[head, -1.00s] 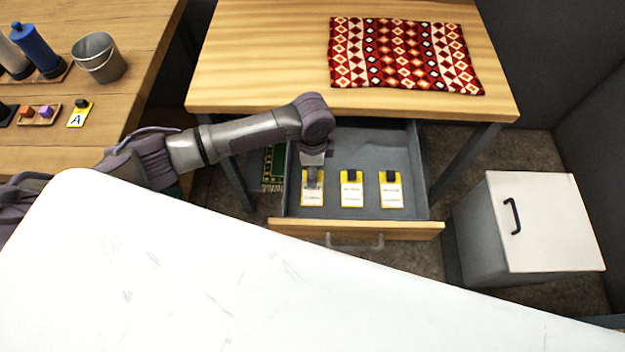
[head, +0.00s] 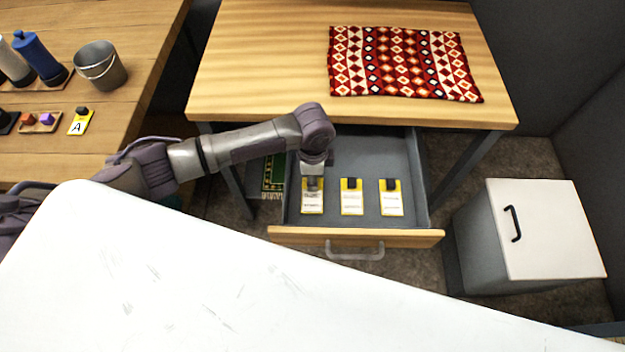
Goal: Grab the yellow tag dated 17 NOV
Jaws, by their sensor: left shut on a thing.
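Three yellow tags with white labels and dark clips lie in a row in the open drawer (head: 385,220): a left tag (head: 312,203), a middle tag (head: 351,200) and a right tag (head: 391,202). The print on them is too small to read, so I cannot tell which is dated 17 NOV. My left gripper (head: 313,182) reaches down into the drawer from above and is shut on the left tag at its dark clip. The gripper hides that clip. My right gripper is not in view.
A patterned red rug (head: 403,65) lies on the wooden table (head: 260,60) above the drawer. A white-topped cabinet (head: 550,230) stands at the right. On the left bench are a bucket (head: 100,68) and a yellow tag marked A (head: 80,122). A white surface (head: 180,270) fills the foreground.

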